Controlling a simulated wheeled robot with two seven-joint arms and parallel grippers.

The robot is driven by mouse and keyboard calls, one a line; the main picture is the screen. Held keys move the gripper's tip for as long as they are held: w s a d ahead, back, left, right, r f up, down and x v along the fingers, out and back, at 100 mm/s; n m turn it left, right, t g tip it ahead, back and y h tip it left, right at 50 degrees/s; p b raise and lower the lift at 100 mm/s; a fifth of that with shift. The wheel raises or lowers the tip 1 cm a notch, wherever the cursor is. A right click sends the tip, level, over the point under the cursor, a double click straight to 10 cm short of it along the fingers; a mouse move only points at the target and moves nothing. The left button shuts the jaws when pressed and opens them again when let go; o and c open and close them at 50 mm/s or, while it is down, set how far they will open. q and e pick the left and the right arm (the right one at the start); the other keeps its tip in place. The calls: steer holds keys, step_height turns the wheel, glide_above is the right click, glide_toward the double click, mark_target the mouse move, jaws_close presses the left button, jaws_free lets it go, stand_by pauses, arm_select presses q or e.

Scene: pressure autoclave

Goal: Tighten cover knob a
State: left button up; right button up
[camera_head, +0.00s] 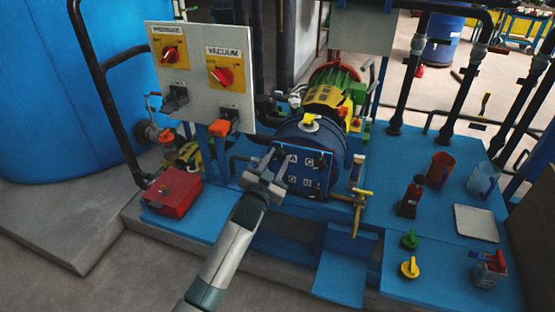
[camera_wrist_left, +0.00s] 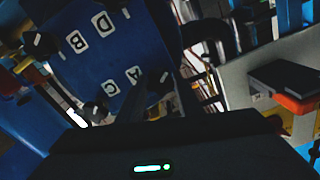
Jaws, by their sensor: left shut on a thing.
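The blue square cover (camera_head: 300,172) closes the front of the autoclave's blue cylinder (camera_head: 312,140). It carries white labels A, B, C and D, with dark knobs near its corners. My left gripper (camera_head: 268,178) is at the cover's left edge, beside label A, shut on cover knob a. The gripper largely hides that knob in the head view. In the left wrist view the cover (camera_wrist_left: 115,55) is seen rotated, with label A (camera_wrist_left: 109,87) close to the dark gripper. The knob's exact turn cannot be told. My right gripper is not in view.
A grey panel with PRESSURE and VACUUM switches (camera_head: 222,76) stands left of the cylinder. A red box (camera_head: 172,190) sits below it. A brass valve (camera_head: 356,205) is right of the cover. Cups, a tray (camera_head: 475,223) and loose knobs sit on the blue bench at right.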

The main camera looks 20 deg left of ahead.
arm_select(q)
steer(key=shift+m+p, duration=0.35)
steer(key=shift+m, duration=0.75)
steer(key=m+p, duration=0.1)
steer(key=m, duration=0.2)
steer(key=shift+m+p, duration=0.35)
steer(key=shift+m, duration=0.85)
steer(key=m, duration=0.3)
steer(key=shift+m+p, duration=0.3)
steer(key=shift+p, duration=0.05)
steer(key=m, duration=0.2)
steer(key=shift+m, duration=0.3)
steer(key=m+p, duration=0.1)
steer(key=m, duration=0.4)
steer(key=shift+p, duration=0.3)
steer(key=m+p, duration=0.1)
steer(key=m, duration=0.3)
steer(key=shift+m, duration=0.4)
steer(key=shift+f+m, duration=0.15)
steer(key=shift+m, duration=0.75)
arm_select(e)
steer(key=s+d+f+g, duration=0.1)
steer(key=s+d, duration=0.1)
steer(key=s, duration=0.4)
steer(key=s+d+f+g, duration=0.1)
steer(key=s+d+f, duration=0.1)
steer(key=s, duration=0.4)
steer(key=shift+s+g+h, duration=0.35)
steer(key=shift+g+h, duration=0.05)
